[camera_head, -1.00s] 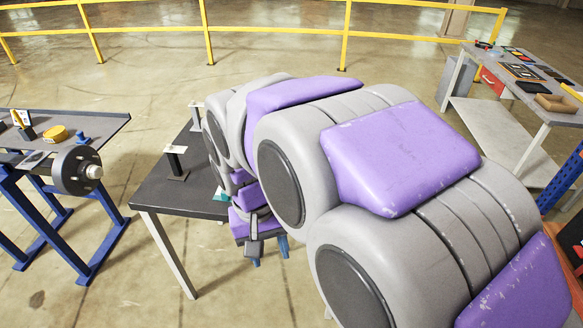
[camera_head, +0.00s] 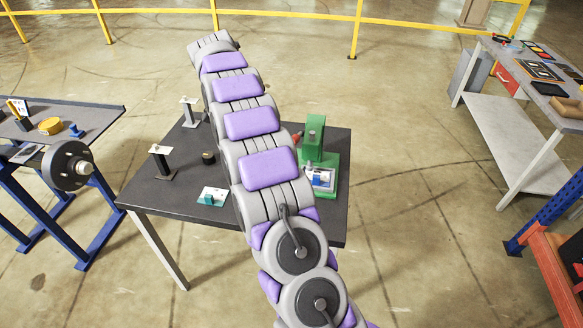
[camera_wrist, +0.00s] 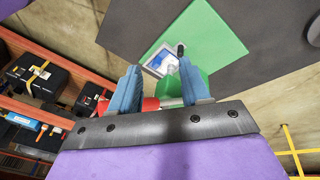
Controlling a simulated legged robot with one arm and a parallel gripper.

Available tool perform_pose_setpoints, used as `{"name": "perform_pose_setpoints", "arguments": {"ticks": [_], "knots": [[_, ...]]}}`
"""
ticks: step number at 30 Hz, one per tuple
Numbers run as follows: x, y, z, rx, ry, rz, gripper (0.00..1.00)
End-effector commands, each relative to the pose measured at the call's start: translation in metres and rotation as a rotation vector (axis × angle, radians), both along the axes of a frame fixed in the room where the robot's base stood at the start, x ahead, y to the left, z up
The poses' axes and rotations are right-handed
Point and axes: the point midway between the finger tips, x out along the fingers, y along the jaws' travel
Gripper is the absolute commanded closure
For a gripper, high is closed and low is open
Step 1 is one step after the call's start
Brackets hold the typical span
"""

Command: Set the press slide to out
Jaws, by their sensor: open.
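The green press (camera_head: 317,150) stands at the right part of the dark table, partly behind my arm in the head view. A slide plate with a blue piece (camera_head: 318,180) sits at the front of its base. In the wrist view the green base (camera_wrist: 205,45) and the slide plate (camera_wrist: 162,62) lie beyond my fingers. My gripper (camera_wrist: 153,82) is open, its two blue fingers apart with a red part (camera_wrist: 150,104) and a green part of the press showing between and behind them. Whether a finger touches the press cannot be told. The head view does not show my fingers.
The dark table (camera_head: 150,195) also holds two small stands (camera_head: 162,162), a black cylinder (camera_head: 208,157) and a white card with a teal piece (camera_head: 212,197). A blue-legged bench (camera_head: 100,125) is at left, a grey workbench (camera_head: 500,100) at right. An orange shelf shows in the wrist view (camera_wrist: 75,70).

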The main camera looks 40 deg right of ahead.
Motion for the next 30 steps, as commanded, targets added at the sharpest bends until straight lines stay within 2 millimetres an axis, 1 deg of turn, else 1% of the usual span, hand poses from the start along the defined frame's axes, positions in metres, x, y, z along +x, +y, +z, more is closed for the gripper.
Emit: {"name": "perform_pose_setpoints", "arguments": {"ticks": [1,3,9,13,16,18,24,30], "knots": [[0.009,-0.013,-0.009,-0.020,-0.007,-0.066,0.53],[0.018,-0.026,-0.016,-0.053,-0.021,-0.156,0.53],[0.036,-0.052,-0.039,-0.149,-0.070,-0.404,0.53],[0.040,-0.068,-0.052,-0.197,-0.096,-0.531,0.53],[0.039,-0.081,-0.063,-0.215,-0.104,-0.599,0.53],[0.039,-0.090,-0.066,-0.222,-0.111,-0.630,0.53],[0.038,-0.102,-0.079,-0.225,-0.118,-0.656,0.53],[0.036,-0.099,-0.093,-0.229,-0.118,-0.652,0.53]]}}
